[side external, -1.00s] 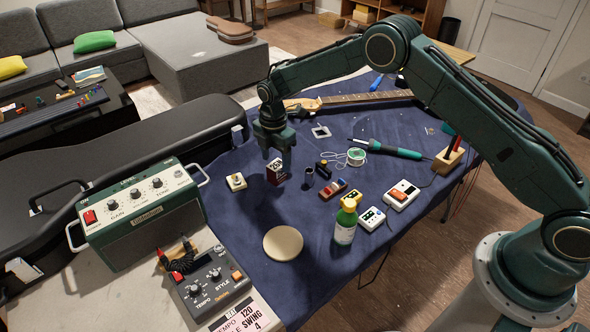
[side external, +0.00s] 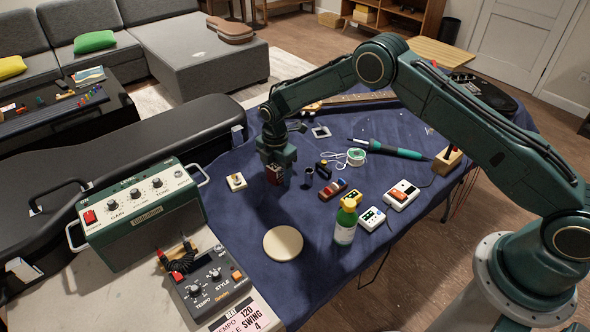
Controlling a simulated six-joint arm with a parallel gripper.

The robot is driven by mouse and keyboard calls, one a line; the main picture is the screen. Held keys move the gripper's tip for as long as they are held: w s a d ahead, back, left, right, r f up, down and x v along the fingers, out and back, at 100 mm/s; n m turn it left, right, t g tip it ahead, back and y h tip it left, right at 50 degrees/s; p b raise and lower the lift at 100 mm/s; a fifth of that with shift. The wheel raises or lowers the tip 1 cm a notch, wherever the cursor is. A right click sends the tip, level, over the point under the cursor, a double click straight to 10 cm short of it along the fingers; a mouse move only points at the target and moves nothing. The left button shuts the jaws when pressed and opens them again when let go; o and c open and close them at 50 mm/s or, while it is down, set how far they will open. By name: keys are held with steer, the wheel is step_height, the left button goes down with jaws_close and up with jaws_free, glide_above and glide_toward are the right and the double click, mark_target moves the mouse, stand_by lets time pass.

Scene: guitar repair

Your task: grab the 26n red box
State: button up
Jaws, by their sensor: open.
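The jaws are open. I cannot tell whether a finger touches the box.
A dark cylinder (side external: 309,176) and a dark red pedal (side external: 332,188) stand close on the right.

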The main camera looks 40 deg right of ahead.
steer(key=c, duration=1.1)
steer(key=shift+c, duration=0.2)
step_height(320, 180, up, 20)
stand_by(0.5)
